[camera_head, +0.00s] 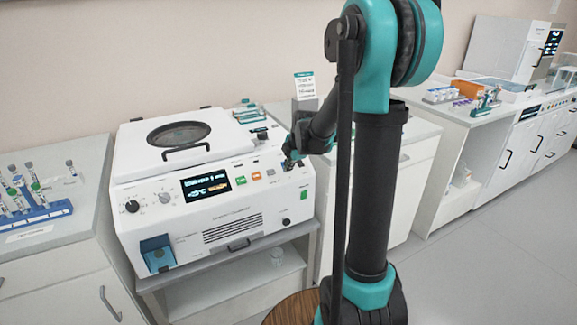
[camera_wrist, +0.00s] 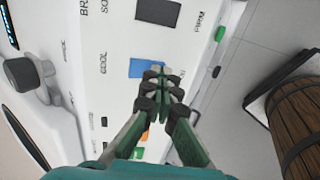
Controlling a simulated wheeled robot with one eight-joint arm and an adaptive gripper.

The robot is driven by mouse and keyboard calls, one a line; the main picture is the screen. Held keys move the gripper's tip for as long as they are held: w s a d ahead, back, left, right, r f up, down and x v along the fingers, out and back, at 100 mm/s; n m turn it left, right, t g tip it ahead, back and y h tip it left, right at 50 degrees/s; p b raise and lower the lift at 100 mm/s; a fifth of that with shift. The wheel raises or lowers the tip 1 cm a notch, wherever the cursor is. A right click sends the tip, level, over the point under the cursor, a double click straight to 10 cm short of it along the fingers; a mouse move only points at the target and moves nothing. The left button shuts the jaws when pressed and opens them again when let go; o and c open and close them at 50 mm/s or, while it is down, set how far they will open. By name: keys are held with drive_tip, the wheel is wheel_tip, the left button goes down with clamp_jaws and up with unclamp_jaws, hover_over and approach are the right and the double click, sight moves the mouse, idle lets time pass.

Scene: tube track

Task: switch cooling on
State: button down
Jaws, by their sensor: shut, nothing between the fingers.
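The white benchtop machine (camera_head: 215,190) has a round-windowed lid, a dark display (camera_head: 206,186), knobs and coloured buttons on its front panel. In the wrist view a blue rectangular switch (camera_wrist: 138,67) sits on the white panel, with a label reading "COOL" to its left. My gripper (camera_wrist: 158,78) is shut and empty, its fingertips overlapping the lower right part of the blue switch. I cannot tell whether they touch it. In the head view my gripper (camera_head: 289,163) is at the right end of the machine's panel and hides part of it.
A blue tube rack (camera_head: 40,215) stands on the left bench. A wooden barrel-like thing (camera_wrist: 302,118) stands on the floor to the right. Open floor lies at the right.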

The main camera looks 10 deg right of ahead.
drive_tip(key=shift+r, duration=0.1)
drive_tip(key=shift+r, duration=0.7)
drive_tip(key=shift+r, duration=0.1)
